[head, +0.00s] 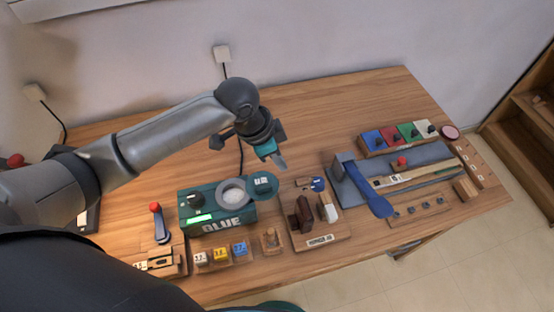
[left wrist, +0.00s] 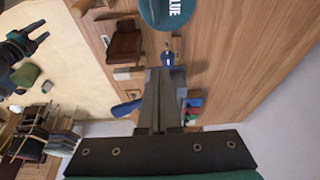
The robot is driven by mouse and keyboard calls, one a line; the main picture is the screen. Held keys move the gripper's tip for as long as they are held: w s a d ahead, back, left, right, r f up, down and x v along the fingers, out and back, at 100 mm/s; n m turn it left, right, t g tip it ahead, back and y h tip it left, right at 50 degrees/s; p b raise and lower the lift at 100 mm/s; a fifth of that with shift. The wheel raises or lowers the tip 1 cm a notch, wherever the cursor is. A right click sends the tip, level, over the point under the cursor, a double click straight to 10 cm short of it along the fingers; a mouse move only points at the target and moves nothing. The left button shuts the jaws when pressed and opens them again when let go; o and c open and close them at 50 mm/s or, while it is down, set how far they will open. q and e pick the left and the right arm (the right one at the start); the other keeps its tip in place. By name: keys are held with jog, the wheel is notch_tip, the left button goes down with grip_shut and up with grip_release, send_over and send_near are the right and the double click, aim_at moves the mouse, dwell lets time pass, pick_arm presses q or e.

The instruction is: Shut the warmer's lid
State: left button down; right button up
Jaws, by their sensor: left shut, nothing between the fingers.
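The warmer is a teal box (head: 205,218) marked GLUE, with a dark knob and a lit green strip. Its round pot (head: 234,192) is uncovered and shows pale contents. The round teal lid (head: 262,194) is open, to the right of the pot; it also shows at the top of the left wrist view (left wrist: 165,12). My left gripper (head: 281,163) is shut and empty, just beyond the lid in the head view; its fingers (left wrist: 165,80) point towards the bench in the left wrist view. My right gripper (left wrist: 40,36) shows only in the left wrist view, fingers apart, away from the warmer.
Several numbered blocks (head: 220,254) sit in front of the warmer. A wooden stand with a brown block (head: 302,214) is to its right, then a blue lever (head: 372,191) and several coloured boxes (head: 390,137). A red-knobbed lever (head: 160,226) is at left. The back of the bench is clear.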

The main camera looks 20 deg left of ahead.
aim_at(275, 189)
pick_arm(q)
jog(key=f, duration=0.8)
jog(key=shift+s+a+f, duration=0.15)
jog(key=shift+s+a, duration=0.2)
jog(key=shift+s, duration=0.05)
pick_arm(e)
jog(key=shift+s+d+f, duration=0.2)
jog(key=shift+s+d, duration=0.2)
jog(key=shift+d, duration=0.05)
jog(key=shift+s, duration=0.2)
